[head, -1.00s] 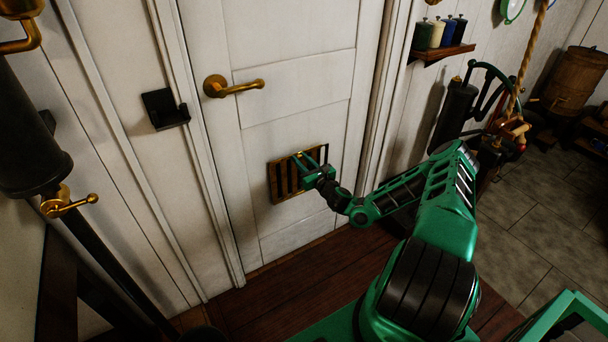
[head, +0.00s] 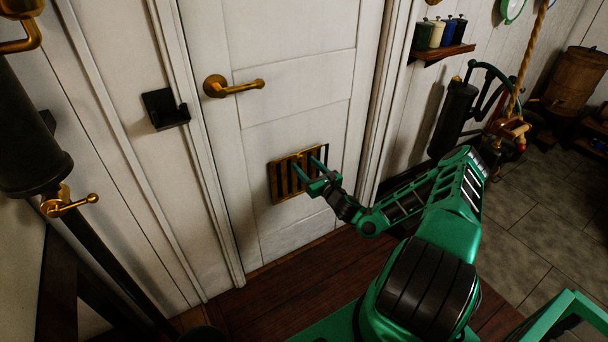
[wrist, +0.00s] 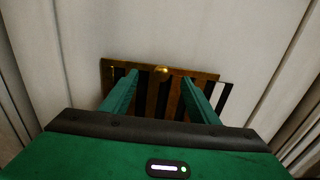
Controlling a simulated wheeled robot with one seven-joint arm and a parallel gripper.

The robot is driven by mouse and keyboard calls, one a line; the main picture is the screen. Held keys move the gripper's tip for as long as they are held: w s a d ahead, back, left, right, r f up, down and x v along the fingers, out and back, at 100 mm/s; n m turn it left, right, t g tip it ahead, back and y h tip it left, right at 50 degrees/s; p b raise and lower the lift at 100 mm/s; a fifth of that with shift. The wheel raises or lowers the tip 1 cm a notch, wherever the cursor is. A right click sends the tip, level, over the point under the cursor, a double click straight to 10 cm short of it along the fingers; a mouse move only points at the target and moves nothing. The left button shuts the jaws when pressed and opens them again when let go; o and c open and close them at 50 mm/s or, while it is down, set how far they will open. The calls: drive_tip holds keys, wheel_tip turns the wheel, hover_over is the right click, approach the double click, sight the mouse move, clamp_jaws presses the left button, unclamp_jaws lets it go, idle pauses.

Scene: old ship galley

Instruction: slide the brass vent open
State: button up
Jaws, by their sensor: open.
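The brass vent (head: 281,182) is a slotted plate low on the white door. Brass bars alternate with dark gaps. In the wrist view the vent (wrist: 153,101) lies ahead, with a small round brass knob (wrist: 162,70) on its upper edge. A striped strip with dark gaps shows past the right end of the brass plate. My gripper (head: 310,168) is in front of the vent's right part. In the wrist view my gripper (wrist: 160,78) is open, with one green finger on each side of the knob and nothing held. I cannot tell whether the fingertips touch the vent.
A brass door handle (head: 232,87) sits above the vent. A black bracket (head: 165,109) is on the wall left of the door. A shelf (head: 443,54) with small canisters and a dark hand pump (head: 455,115) are to the right. The door face around the vent is clear.

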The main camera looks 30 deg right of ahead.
drive_tip(key=s, duration=0.6)
drive_tip(key=shift+s+d, duration=0.15)
drive_tip(key=shift+s, duration=0.25)
